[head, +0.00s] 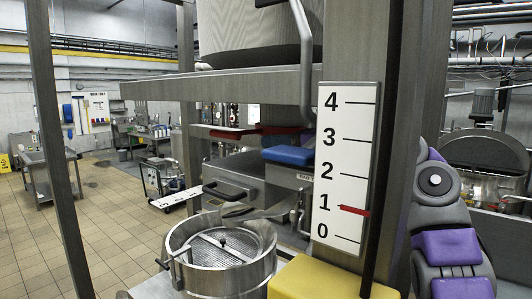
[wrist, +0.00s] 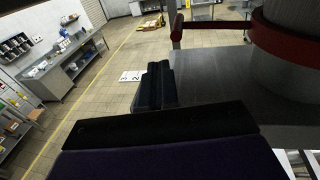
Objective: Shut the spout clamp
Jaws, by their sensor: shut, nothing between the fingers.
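The spout clamp is a red band (wrist: 275,45) around a thick grey spout (wrist: 297,25) at the upper right of the wrist view. A red lever (wrist: 212,25) juts out from it to the left and ends in a short upright grip. In the head view the red clamp (head: 236,132) shows below the metal frame beam, partly hidden by the post and scale. My gripper (wrist: 158,68) is shut and empty, left of and below the red lever and apart from it. I cannot tell how far the clamp is closed.
A grey metal surface (wrist: 215,80) lies right of my fingers. In the head view, a post with a numbered scale (head: 345,165) blocks the middle right. A round steel vessel with a mesh (head: 190,247) stands in front. Tiled floor (head: 110,230) is open at left.

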